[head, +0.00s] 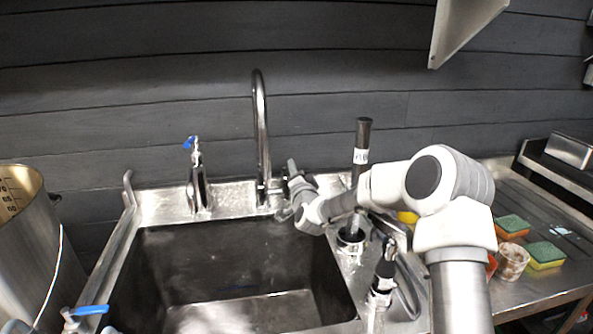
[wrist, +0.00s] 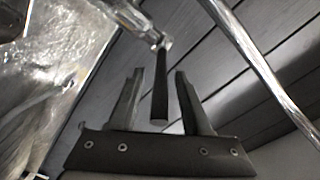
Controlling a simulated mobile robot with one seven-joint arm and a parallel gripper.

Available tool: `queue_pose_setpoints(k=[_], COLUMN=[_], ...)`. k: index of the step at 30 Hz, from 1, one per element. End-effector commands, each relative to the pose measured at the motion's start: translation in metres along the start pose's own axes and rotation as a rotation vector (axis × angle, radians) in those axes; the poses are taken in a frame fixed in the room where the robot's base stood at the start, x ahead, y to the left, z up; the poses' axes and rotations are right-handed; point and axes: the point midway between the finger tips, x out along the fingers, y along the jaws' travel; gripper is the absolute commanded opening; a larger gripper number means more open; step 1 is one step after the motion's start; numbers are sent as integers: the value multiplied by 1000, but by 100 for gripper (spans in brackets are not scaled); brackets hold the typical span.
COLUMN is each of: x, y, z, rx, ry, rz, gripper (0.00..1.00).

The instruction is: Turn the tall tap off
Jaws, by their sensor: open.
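The tall tap (head: 261,125) is a chrome gooseneck standing at the back of the steel sink (head: 340,270). My gripper (head: 288,187) is just right of the tap's base, over the sink's back rim. In the wrist view my gripper (wrist: 160,74) is open, and a dark slim lever (wrist: 159,98) stands between its two fingers with a gap on each side. The lever joins a chrome fitting (wrist: 162,43) at its upper end. A chrome pipe (wrist: 262,72) runs past on the right. In the head view my gripper and wrist mostly hide the lever.
A shorter blue-topped tap (head: 196,178) stands left of the tall tap. Black-handled fittings (head: 362,145) stand to the right, near my arm. Sponges (head: 512,226) and a small cup (head: 512,262) lie on the right counter. A large metal pot (head: 30,240) is at left.

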Motion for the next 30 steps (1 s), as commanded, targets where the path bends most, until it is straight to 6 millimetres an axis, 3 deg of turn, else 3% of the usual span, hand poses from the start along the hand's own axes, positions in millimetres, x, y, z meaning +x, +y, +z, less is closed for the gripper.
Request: queue_pose_setpoints(k=[14,23,30], x=[11,11,11], y=[0,0,0], z=[0,0,0], rx=[0,0,0], ry=[0,1,1], rz=[0,0,0], gripper=[49,0,0])
